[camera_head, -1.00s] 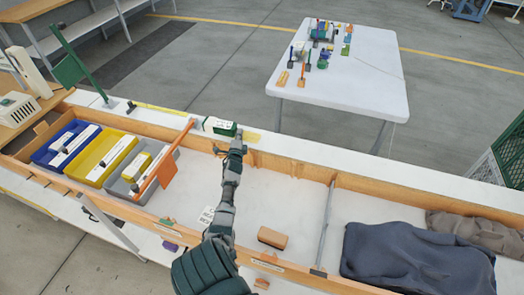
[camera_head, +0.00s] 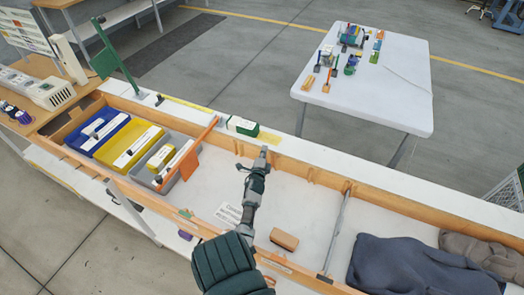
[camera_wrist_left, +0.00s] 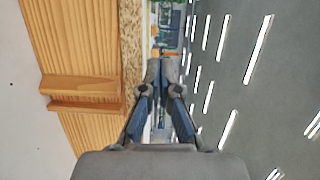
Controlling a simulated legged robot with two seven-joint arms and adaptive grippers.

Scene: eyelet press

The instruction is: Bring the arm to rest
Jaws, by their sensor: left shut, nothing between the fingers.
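My left gripper (camera_head: 262,153) is at the end of my dark green and grey arm, which reaches up from the bottom middle of the head view. It is over the shallow wooden-sided tray (camera_head: 385,198), close to the tray's far wall. In the left wrist view the two fingers (camera_wrist_left: 161,66) come together at their tips with nothing between them. Wooden boards (camera_wrist_left: 80,60) stand to their left. My right gripper is not in view.
Blue, yellow and grey bins (camera_head: 124,139) stand in the tray's left part, with an orange flag (camera_head: 180,168) beside them. A wooden block (camera_head: 284,239) lies on the tray floor. Dark cloth (camera_head: 420,268) fills the right end. A white table (camera_head: 385,98) stands beyond.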

